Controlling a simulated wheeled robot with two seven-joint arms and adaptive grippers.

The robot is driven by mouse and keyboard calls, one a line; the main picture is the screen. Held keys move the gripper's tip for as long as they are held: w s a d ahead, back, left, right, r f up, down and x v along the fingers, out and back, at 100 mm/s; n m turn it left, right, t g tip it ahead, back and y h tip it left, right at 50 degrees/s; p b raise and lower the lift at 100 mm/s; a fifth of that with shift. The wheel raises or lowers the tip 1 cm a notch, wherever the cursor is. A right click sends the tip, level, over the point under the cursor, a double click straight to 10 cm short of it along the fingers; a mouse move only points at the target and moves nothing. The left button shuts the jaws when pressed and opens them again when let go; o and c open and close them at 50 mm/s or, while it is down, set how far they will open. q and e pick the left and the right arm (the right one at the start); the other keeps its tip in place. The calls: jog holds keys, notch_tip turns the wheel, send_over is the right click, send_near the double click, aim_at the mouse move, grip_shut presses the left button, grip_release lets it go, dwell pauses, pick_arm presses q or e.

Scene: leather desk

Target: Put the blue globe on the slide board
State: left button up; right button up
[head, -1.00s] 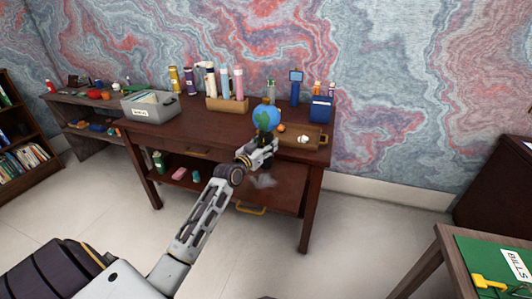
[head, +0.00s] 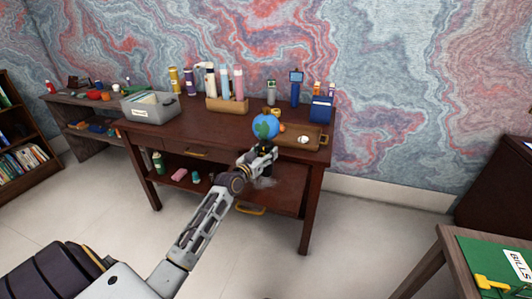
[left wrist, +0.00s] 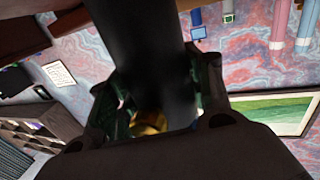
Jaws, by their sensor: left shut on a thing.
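The blue globe (head: 265,127), with green land and a dark base, stands upright in front of the desk's right half. My left gripper (head: 262,160) is shut on its dark base, below the ball. In the left wrist view the fingers (left wrist: 160,105) close around the dark base (left wrist: 140,40), which fills the middle, with a gold part (left wrist: 149,122) between them. A dark board (head: 285,194) with a yellow handle (head: 250,210) extends low under the desktop, below the globe; I take it as the slide board. The globe looks apart from it. My right gripper is out of view.
The desktop (head: 190,127) carries a grey file box (head: 150,107), bottles in a wooden holder (head: 228,104), a brown tray (head: 305,140) and a blue box (head: 321,110). The tray lies close right of the globe. Small items (head: 178,175) sit on the lower shelf at left.

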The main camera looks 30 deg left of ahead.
pick_arm(q)
jog(key=o, duration=1.2)
jog(key=shift+c, duration=0.2)
jog(key=shift+o, duration=0.7)
